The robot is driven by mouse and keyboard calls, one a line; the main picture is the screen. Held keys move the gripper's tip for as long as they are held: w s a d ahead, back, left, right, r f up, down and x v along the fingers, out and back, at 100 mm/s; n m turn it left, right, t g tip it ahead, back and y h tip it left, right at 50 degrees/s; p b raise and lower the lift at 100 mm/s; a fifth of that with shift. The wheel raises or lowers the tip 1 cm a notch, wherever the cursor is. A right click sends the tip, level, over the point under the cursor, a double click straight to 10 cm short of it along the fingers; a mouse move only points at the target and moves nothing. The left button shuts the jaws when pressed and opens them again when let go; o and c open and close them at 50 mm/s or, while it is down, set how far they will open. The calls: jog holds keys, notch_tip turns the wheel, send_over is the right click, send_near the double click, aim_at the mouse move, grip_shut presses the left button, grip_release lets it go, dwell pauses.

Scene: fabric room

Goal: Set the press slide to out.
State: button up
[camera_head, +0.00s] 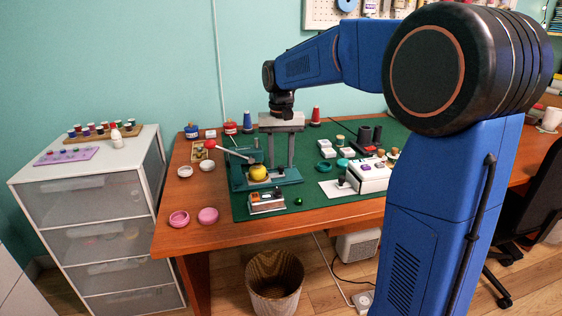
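The press (240,180) is a teal device at the left of the green mat, with a pale lever ending in a red knob (209,144). A round yellow piece (258,172) sits at its front. I cannot make out the slide's position. My gripper (281,164) points down at the press's back right, just right of the yellow piece. Its two grey fingers stand apart with a gap between them, and I see nothing held. Whether the fingertips touch the press is too small to tell.
A small orange-and-silver device (267,203) lies in front of the press. Pink dishes (208,215) and white dishes (207,165) stand at the table's left. Thread spools (315,116) stand behind. A white box (372,176) is to the right. The mat's front right is partly hidden by my arm.

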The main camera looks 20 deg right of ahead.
jog(key=shift+f, duration=0.35)
jog(key=shift+c, duration=0.7)
grip_shut()
jog(key=shift+s+d, duration=0.15)
jog(key=shift+d, duration=1.4)
jog(key=shift+s+d, duration=0.15)
jog(key=shift+d, duration=1.4)
jog(key=shift+s+d, duration=0.15)
jog(key=shift+d, duration=1.4)
jog(key=shift+o, duration=0.7)
grip_release()
jog(key=shift+d, duration=0.15)
jog(key=shift+r, duration=0.1)
notch_tip(320, 180, up, 17)
jog(key=shift+r, duration=0.15)
